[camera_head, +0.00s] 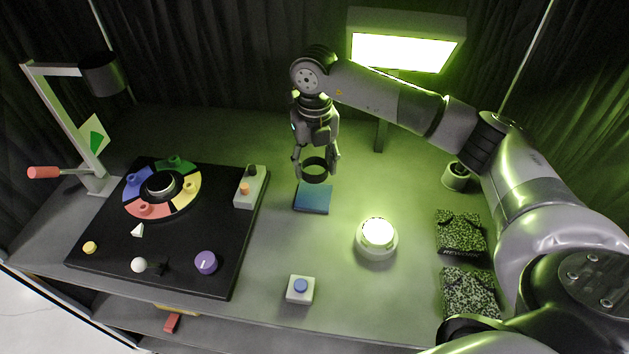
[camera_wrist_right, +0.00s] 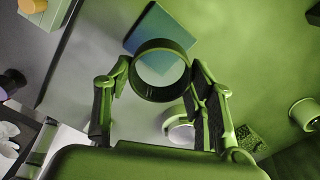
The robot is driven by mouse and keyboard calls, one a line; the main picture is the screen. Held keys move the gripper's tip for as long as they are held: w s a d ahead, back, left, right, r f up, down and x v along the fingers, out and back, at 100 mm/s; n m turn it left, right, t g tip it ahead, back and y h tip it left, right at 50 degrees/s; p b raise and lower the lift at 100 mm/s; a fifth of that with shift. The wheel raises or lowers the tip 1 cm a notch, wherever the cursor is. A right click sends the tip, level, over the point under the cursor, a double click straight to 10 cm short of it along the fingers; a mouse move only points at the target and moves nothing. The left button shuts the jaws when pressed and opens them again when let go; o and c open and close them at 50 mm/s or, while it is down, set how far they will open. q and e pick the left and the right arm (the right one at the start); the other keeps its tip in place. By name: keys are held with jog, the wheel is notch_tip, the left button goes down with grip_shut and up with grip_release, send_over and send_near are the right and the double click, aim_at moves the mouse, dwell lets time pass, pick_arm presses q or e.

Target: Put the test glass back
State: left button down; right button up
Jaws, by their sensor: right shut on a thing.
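The test glass, a dark round rim with a see-through middle, is held in my right gripper (camera_head: 316,168). The rim of the test glass (camera_head: 316,179) shows between the fingertips in the head view, above the far edge of a blue square pad (camera_head: 312,202). In the right wrist view the fingers are shut on either side of the test glass (camera_wrist_right: 160,96), and the blue pad (camera_wrist_right: 152,28) shows behind it. The gap between glass and pad is hard to judge. My left gripper is not in view.
A lit round lamp (camera_head: 377,236) stands right of the pad, and a white box with a blue button (camera_head: 300,289) is in front. A black board (camera_head: 190,262) with a coloured ring lies left. Two speckled blocks (camera_head: 460,231) are at right. A bright panel (camera_head: 405,52) stands behind.

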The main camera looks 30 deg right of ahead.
aim_at(314, 166)
notch_tip(314, 166, down, 3)
jog(key=shift+f, duration=0.1)
notch_tip(314, 166, down, 3)
jog(key=shift+f+p, duration=0.15)
jog(key=shift+p, duration=0.55)
jog(key=shift+f, duration=0.35)
jog(key=shift+f, duration=0.15)
jog(key=o, duration=1.3)
